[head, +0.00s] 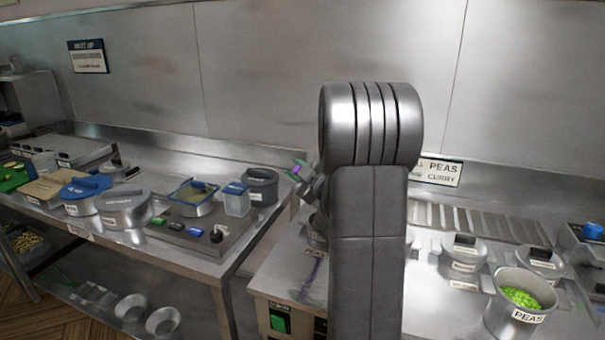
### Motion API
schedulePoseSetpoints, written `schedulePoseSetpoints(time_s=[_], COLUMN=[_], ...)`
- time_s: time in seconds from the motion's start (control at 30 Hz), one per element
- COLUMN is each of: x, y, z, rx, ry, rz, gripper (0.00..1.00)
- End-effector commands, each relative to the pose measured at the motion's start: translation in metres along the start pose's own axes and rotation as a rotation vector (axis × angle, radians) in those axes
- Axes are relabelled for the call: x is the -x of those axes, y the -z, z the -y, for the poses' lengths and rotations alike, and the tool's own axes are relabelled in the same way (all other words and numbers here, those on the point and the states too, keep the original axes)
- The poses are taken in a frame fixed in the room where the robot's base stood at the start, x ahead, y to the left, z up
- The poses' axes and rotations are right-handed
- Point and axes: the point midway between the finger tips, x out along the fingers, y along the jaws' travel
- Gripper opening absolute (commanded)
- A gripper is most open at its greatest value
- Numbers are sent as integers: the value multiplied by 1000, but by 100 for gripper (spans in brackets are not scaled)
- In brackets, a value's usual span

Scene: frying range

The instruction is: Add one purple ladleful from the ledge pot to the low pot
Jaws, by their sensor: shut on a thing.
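My gripper (304,186) shows small at the left edge of my raised arm, above the gap between the two counters. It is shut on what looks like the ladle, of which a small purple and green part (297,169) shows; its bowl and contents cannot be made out. A pot (316,233) is partly hidden behind my arm, on the near right counter. A purple streak (313,272) marks the counter in front of it. I cannot tell which pot is the ledge pot or the low pot, as my arm covers the middle.
An open pot of peas (527,291) stands at the right front, with lidded pots (464,255) behind it. The left counter holds a blue-lidded pot (86,194), a grey-lidded pot (123,206), a pan on a hob (194,197) and a clear tub (237,200). A gap separates the counters.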

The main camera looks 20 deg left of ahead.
Motion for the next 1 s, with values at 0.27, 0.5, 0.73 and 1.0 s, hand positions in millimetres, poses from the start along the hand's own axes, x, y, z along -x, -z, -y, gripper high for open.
schedulePoseSetpoints(time_s=[0.27,0.5,0.73,1.0], x=[1,1,2,2], y=[-3,-6,-8,-10], z=[26,42,56,73], rx=[111,187,261,348], ry=[0,0,0,0], rz=[-5,-7,-10,-13], gripper=[2,2,2,2])
